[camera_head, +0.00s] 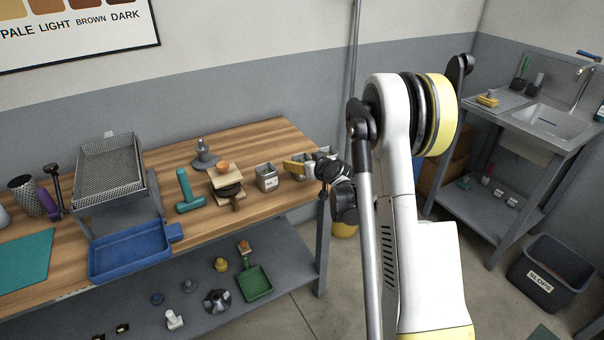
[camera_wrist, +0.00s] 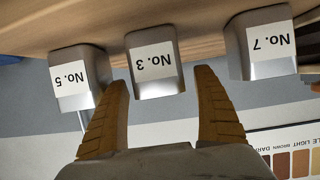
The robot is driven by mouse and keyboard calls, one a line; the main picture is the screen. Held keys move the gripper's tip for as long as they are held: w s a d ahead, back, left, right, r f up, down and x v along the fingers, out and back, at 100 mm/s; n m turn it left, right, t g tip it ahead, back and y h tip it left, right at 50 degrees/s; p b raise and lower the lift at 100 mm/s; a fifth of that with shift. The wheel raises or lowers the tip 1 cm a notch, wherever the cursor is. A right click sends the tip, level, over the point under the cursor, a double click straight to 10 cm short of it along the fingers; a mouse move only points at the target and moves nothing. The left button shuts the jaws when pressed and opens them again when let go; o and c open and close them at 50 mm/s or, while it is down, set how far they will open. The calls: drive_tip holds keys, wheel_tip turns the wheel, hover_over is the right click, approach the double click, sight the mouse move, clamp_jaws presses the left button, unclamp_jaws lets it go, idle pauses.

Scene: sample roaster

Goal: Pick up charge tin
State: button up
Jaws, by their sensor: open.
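Three grey metal tins with white labels stand on the wooden bench. The wrist view is upside down. In it, the tin No. 3 (camera_wrist: 155,88) is in the middle, the tin No. 5 (camera_wrist: 97,70) at picture left and the tin No. 7 (camera_wrist: 263,68) at picture right. My gripper (camera_wrist: 162,78) is open, its two tan fingers pointing at No. 3, one tip towards each side of it. Nothing is held; the depth gap is unclear. In the head view one tin (camera_head: 267,183) shows clear, left of my gripper (camera_head: 297,167); the others are partly hidden by it.
Left of the tins on the bench (camera_head: 283,133) are a teal T-shaped tool (camera_head: 187,192), stacked wooden pieces (camera_head: 228,180) and a grey stand (camera_head: 205,160). A blue tray (camera_head: 128,254) and a mesh tray (camera_head: 110,165) are further left. The bench's right end lies close to my gripper.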

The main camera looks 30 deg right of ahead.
drive_tip(key=c, duration=1.4)
drive_tip(key=shift+r, duration=0.15)
